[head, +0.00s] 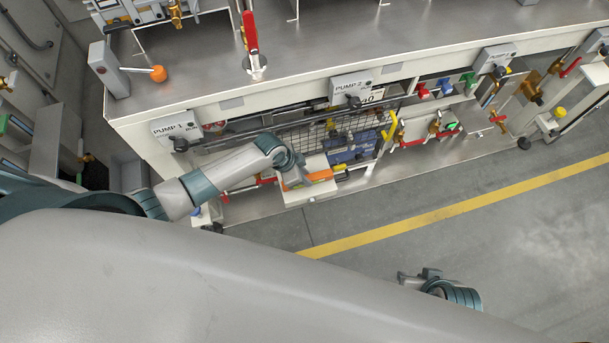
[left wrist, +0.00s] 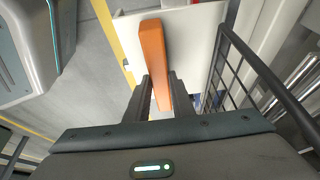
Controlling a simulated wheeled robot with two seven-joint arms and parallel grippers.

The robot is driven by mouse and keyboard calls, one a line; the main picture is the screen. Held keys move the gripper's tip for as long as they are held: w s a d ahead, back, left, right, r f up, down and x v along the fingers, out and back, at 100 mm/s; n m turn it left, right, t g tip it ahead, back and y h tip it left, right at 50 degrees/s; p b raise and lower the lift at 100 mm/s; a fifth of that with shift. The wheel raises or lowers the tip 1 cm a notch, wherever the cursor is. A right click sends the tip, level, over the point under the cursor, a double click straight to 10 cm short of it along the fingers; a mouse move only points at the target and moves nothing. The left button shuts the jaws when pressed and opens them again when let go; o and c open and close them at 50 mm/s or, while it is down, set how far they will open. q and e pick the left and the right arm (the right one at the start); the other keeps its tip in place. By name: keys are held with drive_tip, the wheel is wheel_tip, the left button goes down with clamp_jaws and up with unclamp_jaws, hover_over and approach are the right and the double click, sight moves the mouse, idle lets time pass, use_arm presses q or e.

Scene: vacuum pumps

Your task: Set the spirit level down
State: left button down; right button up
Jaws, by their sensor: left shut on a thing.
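The spirit level is an orange bar (left wrist: 153,50). In the left wrist view it runs lengthwise away from me between the two dark fingers of my left gripper (left wrist: 161,95), which is shut on it. In the head view the orange level (head: 320,175) shows small beside my left gripper (head: 300,180), in front of the pump bench. A pale flat surface (left wrist: 195,40) lies beyond the level in the left wrist view; I cannot tell whether they touch. My right gripper (head: 408,278) is over the floor at lower right, too small and partly hidden to judge its jaws.
The bench (head: 290,80) carries labels PUMP 1 and PUMP 2. A wire mesh basket or guard (head: 310,133) and a dark rail stand close to my left gripper. Valves with coloured handles crowd the lower shelf. The floor beyond the yellow line (head: 420,217) is clear.

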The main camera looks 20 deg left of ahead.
use_arm(q)
drive_tip(key=shift+f, duration=0.2)
use_arm(e)
drive_tip(key=shift+f, duration=0.15)
use_arm(q)
drive_tip(key=c, duration=1.5)
unclamp_jaws()
drive_tip(key=shift+o, duration=0.2)
drive_tip(key=shift+a+r, duration=0.1)
drive_tip(key=shift+r, duration=0.05)
drive_tip(key=p+v, duration=0.1)
drive_tip(key=v, duration=0.6)
drive_tip(key=p+v, duration=0.2)
drive_tip(key=v, duration=0.8)
use_arm(e)
drive_tip(key=shift+g, duration=0.5)
drive_tip(key=f, duration=0.2)
drive_tip(key=d+f, duration=0.1)
drive_tip(key=f, duration=0.2)
drive_tip(key=shift+w+f, duration=0.15)
drive_tip(key=shift+f, duration=0.1)
use_arm(q)
clamp_jaws()
